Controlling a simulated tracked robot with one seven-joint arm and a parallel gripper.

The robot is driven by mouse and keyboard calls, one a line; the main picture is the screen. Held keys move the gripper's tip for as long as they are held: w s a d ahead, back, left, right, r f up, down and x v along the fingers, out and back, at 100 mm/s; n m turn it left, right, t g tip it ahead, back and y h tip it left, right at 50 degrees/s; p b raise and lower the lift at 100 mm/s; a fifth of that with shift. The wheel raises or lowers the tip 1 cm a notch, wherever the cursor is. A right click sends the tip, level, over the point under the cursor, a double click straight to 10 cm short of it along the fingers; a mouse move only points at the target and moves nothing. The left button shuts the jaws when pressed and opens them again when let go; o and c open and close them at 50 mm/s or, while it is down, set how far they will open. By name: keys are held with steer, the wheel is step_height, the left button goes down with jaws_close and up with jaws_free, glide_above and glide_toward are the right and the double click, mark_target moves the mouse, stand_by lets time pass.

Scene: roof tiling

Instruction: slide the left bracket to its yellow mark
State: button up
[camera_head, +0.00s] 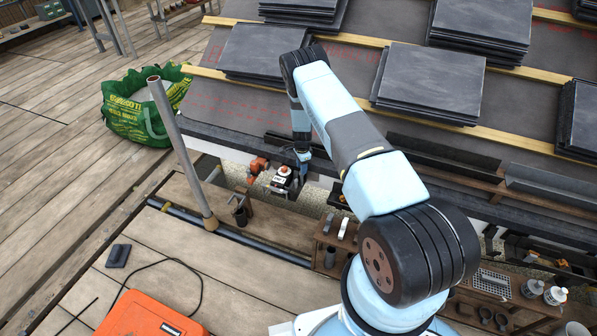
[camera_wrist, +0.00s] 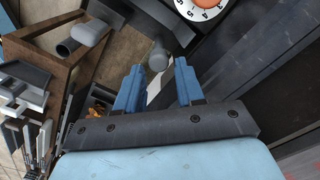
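My gripper (camera_head: 302,156) hangs down at the lower edge of the roof in the head view. In the wrist view its two blue fingers (camera_wrist: 157,75) are apart, with a visible gap between them. A grey rounded knob (camera_wrist: 158,58) shows at or beyond the fingertips, and a pale strip (camera_wrist: 153,93) shows in the gap. I cannot tell whether either belongs to the left bracket. I see no contact with the fingers. Neither the left bracket nor its yellow mark can be made out clearly in either view.
An orange-and-white device (camera_head: 283,178) is beside my gripper; a round dial (camera_wrist: 206,10) is near the fingers. A wooden tool rack (camera_wrist: 40,45) stands left in the wrist view. An upright pole (camera_head: 182,150) and green bag (camera_head: 145,105) are left. Slate stacks (camera_head: 430,82) lie on the roof.

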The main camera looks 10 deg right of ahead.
steer(key=shift+f, duration=1.35)
steer(key=shift+c, duration=0.5)
jaws_close()
steer(key=shift+r, duration=0.1)
